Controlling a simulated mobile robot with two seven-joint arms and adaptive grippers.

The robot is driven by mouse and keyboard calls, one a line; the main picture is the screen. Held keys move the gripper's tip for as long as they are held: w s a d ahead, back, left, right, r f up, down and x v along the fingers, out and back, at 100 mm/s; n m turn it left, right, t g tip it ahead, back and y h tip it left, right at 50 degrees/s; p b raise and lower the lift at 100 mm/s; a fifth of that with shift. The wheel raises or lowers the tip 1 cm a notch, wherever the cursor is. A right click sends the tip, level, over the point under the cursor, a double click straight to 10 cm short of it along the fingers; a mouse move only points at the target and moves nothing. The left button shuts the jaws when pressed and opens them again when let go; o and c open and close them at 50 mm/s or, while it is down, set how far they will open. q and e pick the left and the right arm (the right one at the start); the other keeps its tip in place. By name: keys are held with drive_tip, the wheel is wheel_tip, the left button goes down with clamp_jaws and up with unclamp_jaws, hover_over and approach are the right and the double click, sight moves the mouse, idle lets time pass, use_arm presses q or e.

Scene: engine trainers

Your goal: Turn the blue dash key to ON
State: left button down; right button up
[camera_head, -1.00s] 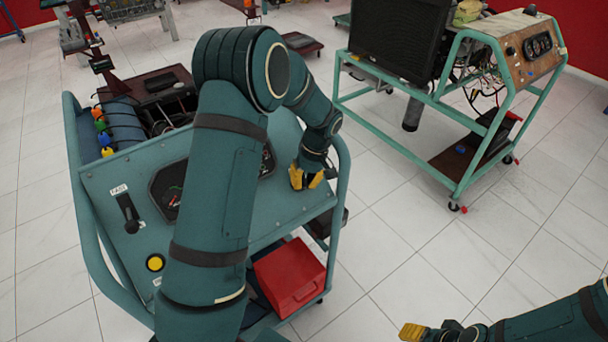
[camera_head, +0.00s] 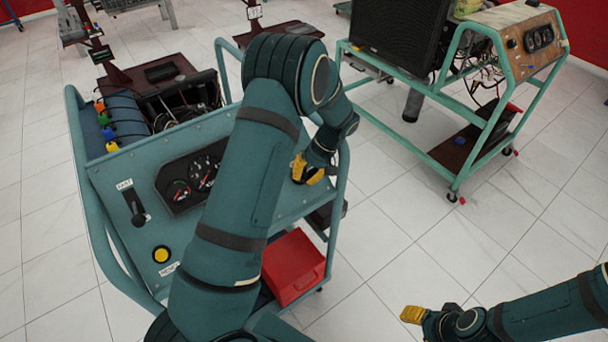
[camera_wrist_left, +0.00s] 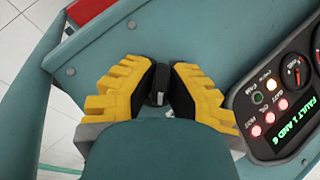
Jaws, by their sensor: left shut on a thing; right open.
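The teal dash panel (camera_head: 150,190) of the engine trainer stands at the left in the head view. My left gripper (camera_head: 309,171) is at the panel's right end, with its yellow fingers at the panel face. In the left wrist view, my left gripper (camera_wrist_left: 158,88) is shut on a small dark key or knob (camera_wrist_left: 158,80) in the panel. The key looks black here, and no blue shows on it. Its ON and OFF marks cannot be seen. My right gripper (camera_head: 412,314) is open and empty at the lower right, away from the trainer.
Beside the key is a gauge cluster (camera_wrist_left: 285,100) with lit red and orange lamps and green text. A black lever (camera_head: 134,208) and yellow button (camera_head: 161,254) are on the panel's left. A red box (camera_head: 292,268) sits below. Another trainer (camera_head: 455,100) stands behind right.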

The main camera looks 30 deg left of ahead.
use_arm(q)
drive_tip(key=c, duration=1)
unclamp_jaws()
